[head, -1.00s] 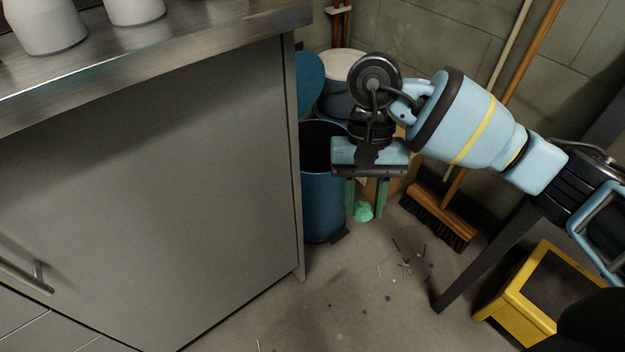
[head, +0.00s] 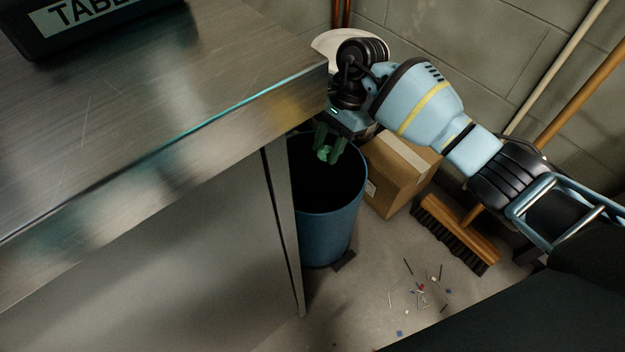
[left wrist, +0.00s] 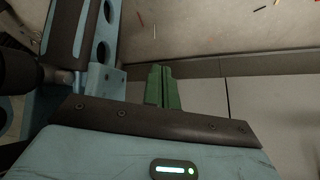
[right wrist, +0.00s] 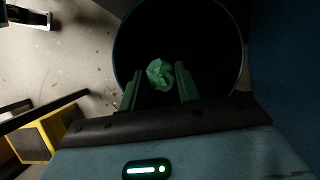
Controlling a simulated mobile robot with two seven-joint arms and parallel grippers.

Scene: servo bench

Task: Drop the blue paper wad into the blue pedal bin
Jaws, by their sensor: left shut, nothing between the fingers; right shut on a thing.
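The paper wad (head: 323,154) looks green in these pictures. My right gripper (head: 329,146) is shut on it, and the right wrist view shows the wad (right wrist: 160,74) between the fingertips. The blue bin (head: 325,238) stands on the floor beside the counter, with its mouth open and its inside dark. The wad and fingertips show over the bin's mouth, toward its far side; their exact height against the rim is hard to tell. In the left wrist view, my left gripper (left wrist: 160,72) is shut and empty. It is outside the head view.
The steel counter (head: 200,110) hides the bin's left side. A cardboard box (head: 400,165) and a broom head (head: 455,233) stand to the right. A white-topped container (head: 325,42) is behind. Small debris (head: 420,290) litters the floor. A yellow object (right wrist: 45,138) shows in the right wrist view.

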